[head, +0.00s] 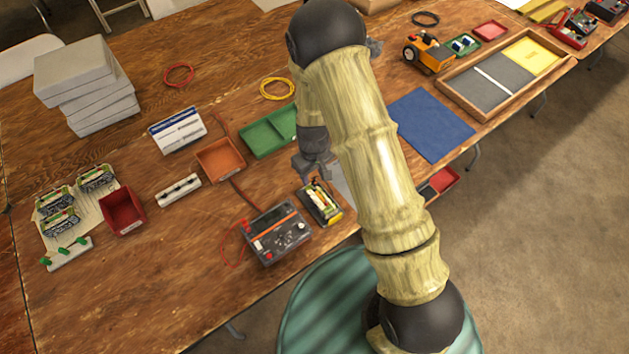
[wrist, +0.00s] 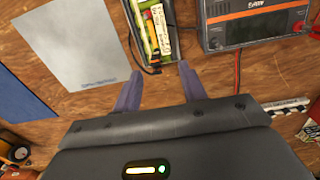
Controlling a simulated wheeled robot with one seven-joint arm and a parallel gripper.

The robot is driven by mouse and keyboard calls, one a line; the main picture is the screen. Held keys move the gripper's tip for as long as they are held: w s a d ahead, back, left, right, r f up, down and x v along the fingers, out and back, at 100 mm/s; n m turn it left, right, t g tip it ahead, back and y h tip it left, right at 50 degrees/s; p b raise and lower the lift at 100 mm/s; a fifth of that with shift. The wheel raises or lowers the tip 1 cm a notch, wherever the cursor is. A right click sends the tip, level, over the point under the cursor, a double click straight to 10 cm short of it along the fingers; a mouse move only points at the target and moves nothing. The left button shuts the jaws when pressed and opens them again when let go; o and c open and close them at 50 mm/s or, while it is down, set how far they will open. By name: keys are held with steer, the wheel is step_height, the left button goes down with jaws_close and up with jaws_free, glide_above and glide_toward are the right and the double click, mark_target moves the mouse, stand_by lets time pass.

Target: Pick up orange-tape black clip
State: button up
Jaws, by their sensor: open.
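My gripper (wrist: 158,85) is open and empty, its two purple-grey fingers spread over the wood in the wrist view. In the head view my gripper (head: 314,172) is above the table, just behind a small battery tray (head: 319,203). The tray, dark with yellow ends, also shows in the wrist view (wrist: 138,12), beyond the fingertips. It holds a battery pack with a pale label and small orange and dark parts at its near end. The orange-tape black clip is too small to pick out with certainty.
A charger (head: 276,232) with a red cable stands left of the tray in the head view. An orange bin (head: 221,160), a green tray (head: 268,135) and a blue mat (head: 430,125) are around. A grey sheet (wrist: 65,45) lies beside the tray. The table's front edge is close.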

mark_target(315, 179)
steer(key=shift+w+d+f+p, duration=0.15)
steer(key=shift+f+p, duration=0.25)
steer(key=shift+f, duration=0.75)
steer(key=shift+w+d+f+p, duration=0.15)
steer(key=shift+f+p, duration=0.2)
steer(key=shift+f, duration=0.8)
steer(key=shift+s+a, duration=0.1)
steer(key=shift+s+r, duration=0.1)
steer(key=shift+c, duration=0.4)
steer(key=c, duration=0.8)
